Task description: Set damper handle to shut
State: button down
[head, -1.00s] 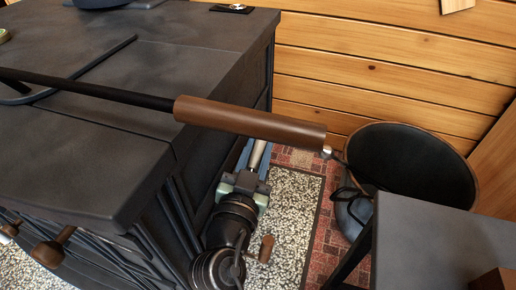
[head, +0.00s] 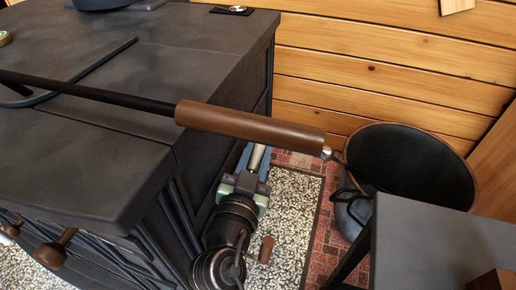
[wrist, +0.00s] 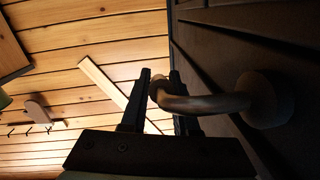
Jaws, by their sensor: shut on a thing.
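The damper handle (wrist: 205,103) shows in the wrist view as a dark, bent metal bar. It comes out of a round base (wrist: 268,98) on the dark side panel at the right. My gripper (wrist: 160,80) has one finger on each side of the handle's curved left end and is shut on it. In the head view, my arm (head: 235,215) reaches down beside the black stove (head: 85,65); the fingertips and the damper handle cannot be made out there.
A long black rod with a brown grip (head: 250,125) crosses over the stove and above my arm. A dark bucket (head: 410,165) stands on the red-patterned floor. A grey surface (head: 440,240) fills the lower right. Plank walls (head: 390,60) close the back.

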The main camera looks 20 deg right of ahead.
aim_at(258, 168)
jog(key=shift+g+p, duration=0.3)
jog(key=shift+p, duration=0.15)
jog(key=g+p, duration=0.1)
jog(key=p, duration=0.2)
jog(key=f+y+p, duration=0.1)
jog(key=p, duration=0.2)
jog(key=shift+w+d+g, duration=0.15)
jog(key=shift+w+g, duration=0.05)
jog(key=shift+g, duration=0.2)
jog(key=f+g+y+p, duration=0.1)
jog(key=g+p, duration=0.1)
jog(key=p, duration=0.3)
jog(key=shift+f+p, duration=0.4)
notch_tip(258, 168, down, 2)
jog(key=g+y+p, duration=0.2)
jog(key=p, duration=0.3)
jog(key=shift+s, duration=0.15)
notch_tip(258, 168, down, 5)
jog(key=s+a+g+y+p, duration=0.2)
jog(key=g+y+p, duration=0.1)
jog(key=g+p, duration=0.3)
jog(key=shift+s+m+y, duration=0.3)
jog(key=shift+m+y, duration=0.1)
jog(key=shift+f+g, duration=0.15)
jog(key=shift+g, duration=0.15)
jog(key=c, duration=0.7)
grip_release()
